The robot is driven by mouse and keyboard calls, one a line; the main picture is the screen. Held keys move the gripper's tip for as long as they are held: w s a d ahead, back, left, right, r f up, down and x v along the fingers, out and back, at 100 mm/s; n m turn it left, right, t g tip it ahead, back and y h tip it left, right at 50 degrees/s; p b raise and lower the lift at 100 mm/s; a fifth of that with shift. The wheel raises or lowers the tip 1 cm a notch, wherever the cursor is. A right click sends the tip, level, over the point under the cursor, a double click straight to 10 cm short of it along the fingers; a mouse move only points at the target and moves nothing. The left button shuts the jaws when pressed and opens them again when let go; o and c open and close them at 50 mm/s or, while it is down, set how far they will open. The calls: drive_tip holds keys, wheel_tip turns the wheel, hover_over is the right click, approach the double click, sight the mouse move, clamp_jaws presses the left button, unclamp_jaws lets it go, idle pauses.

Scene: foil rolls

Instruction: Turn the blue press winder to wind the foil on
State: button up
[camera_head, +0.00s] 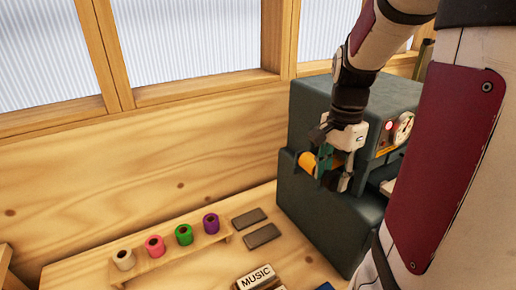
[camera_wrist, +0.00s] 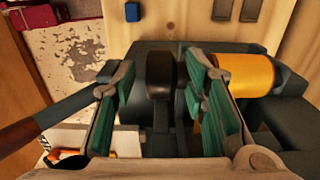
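The dark grey-green press (camera_head: 335,222) stands at the right in the head view. An orange foil roll (camera_head: 307,162) sits on its left end; it also shows at the right in the wrist view (camera_wrist: 244,74). My gripper (camera_head: 331,171) is at the press front, beside the roll. In the wrist view its teal-padded fingers are apart, with a dark rounded knob (camera_wrist: 160,74) between them and gaps on both sides. The knob looks dark rather than blue, so I cannot tell whether it is the winder. My gripper hides this part in the head view.
A wooden rack with white (camera_head: 123,259), pink (camera_head: 154,246), green (camera_head: 184,235) and purple (camera_head: 211,223) rolls stands left of the press. A gauge (camera_head: 403,128) is on the press.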

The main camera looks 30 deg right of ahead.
drive_tip(key=shift+f, duration=0.5)
clamp_jaws()
drive_tip(key=shift+s+d+r+y+p, duration=0.1)
drive_tip(key=shift+s+r+y+p, duration=0.1)
drive_tip(key=shift+y+p, duration=0.55)
drive_tip(key=shift+d+y+p, duration=0.1)
drive_tip(key=shift+y+p, duration=0.35)
drive_tip(key=shift+p, duration=0.5)
drive_tip(key=shift+w+d+f+y+p, duration=0.1)
drive_tip(key=shift+y+p, duration=0.65)
drive_tip(key=shift+y, duration=0.25)
